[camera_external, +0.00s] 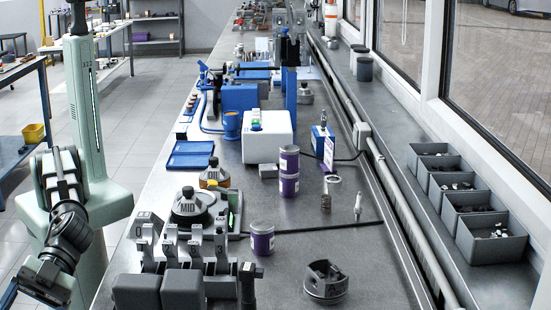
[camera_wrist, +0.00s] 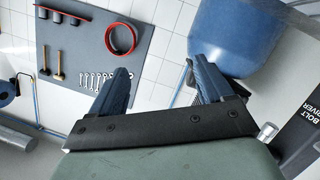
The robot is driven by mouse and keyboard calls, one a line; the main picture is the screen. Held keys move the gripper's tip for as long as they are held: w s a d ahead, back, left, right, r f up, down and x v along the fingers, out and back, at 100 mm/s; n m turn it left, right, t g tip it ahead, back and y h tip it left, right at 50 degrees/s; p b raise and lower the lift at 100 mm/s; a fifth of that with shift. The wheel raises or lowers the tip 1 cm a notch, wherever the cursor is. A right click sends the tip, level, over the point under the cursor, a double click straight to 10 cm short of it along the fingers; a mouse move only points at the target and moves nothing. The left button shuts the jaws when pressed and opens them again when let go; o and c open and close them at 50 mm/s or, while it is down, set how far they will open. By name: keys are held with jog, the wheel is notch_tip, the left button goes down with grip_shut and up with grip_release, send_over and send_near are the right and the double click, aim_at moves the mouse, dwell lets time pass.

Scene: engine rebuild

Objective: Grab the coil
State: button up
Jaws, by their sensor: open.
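A small dark coil spring (camera_external: 326,203) stands on the bench, right of the purple-and-white cans. A red ring-shaped coil (camera_wrist: 122,38) also hangs on a grey tool board in the wrist view; I cannot tell which one the task names. My gripper (camera_wrist: 162,64) is open and empty, its two blue fingers spread apart, with the wall and tool board beyond. In the external view my arm is at the lower left, off the bench's left side, far from the spring. The gripper there is mostly cut off by the frame edge.
Grey bins (camera_external: 491,246) line the right ledge. A large blue rounded object (camera_wrist: 236,38) is close by in the wrist view.

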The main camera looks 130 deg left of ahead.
jog(key=w+a+r+n+t, duration=0.1)
jog(key=w+a+r+n, duration=0.1)
jog(key=a+r, duration=0.3)
jog(key=w+a+r+n+t, duration=0.1)
jog(key=w+a+r+n, duration=0.2)
jog(key=a, duration=0.5)
jog(key=n+g+y, duration=0.1)
jog(key=n+g, duration=0.2)
jog(key=n, duration=2.2)
send_near(253, 264)
jog(key=x, duration=0.7)
jog(key=f+x, duration=0.1)
jog(key=x, duration=0.3)
jog(key=shift+f, duration=0.1)
jog(key=c, duration=1.1)
